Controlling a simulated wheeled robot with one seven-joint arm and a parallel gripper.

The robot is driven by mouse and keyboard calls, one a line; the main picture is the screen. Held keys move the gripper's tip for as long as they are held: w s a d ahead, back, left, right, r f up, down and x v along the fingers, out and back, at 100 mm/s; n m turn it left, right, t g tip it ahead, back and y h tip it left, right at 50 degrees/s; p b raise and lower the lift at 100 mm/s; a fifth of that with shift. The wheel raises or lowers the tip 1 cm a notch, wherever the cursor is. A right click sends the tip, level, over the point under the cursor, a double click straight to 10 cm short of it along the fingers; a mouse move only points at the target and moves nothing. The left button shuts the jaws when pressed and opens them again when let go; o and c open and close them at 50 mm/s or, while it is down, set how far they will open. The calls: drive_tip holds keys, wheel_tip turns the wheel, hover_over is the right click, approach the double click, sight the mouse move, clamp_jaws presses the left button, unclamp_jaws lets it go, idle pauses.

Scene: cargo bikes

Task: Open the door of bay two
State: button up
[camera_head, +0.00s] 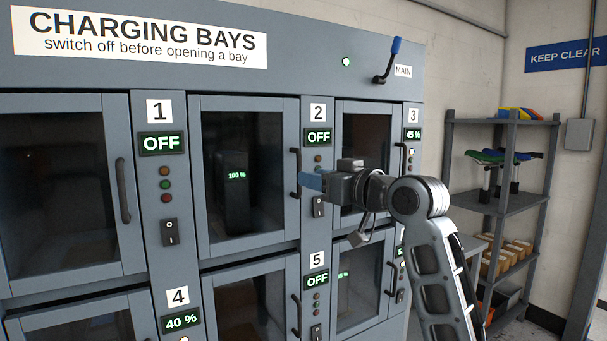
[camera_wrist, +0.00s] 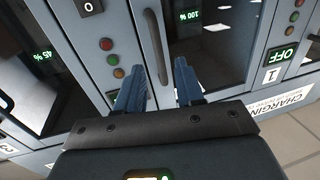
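The door of bay two (camera_head: 243,238) is shut, a grey frame with dark glass left of panel 2 (camera_head: 318,112). A dark battery showing 100 % (camera_head: 236,190) stands behind it. Its upright black handle (camera_head: 296,165) is on its right edge; it also shows in the wrist view (camera_wrist: 155,38). The panel's display reads OFF (camera_head: 318,138). My gripper (camera_head: 305,181) is at the handle's lower part, partly covering panel 2. In the wrist view my gripper (camera_wrist: 160,82) has its blue fingers apart, with the handle's end between or just beyond them. Contact cannot be told.
The main lever (camera_head: 388,62) with a blue grip points up; a lit lamp (camera_head: 346,62) is beside it. Bay one (camera_head: 160,143) reads OFF, bay three (camera_head: 413,134) 45 %, bay four (camera_head: 181,320) 40 %. A shelf rack (camera_head: 515,205) stands at the right wall.

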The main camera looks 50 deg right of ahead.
drive_tip(key=shift+w+d, duration=0.15)
drive_tip(key=shift+w, duration=2)
drive_tip(key=shift+c, duration=0.2)
clamp_jaws()
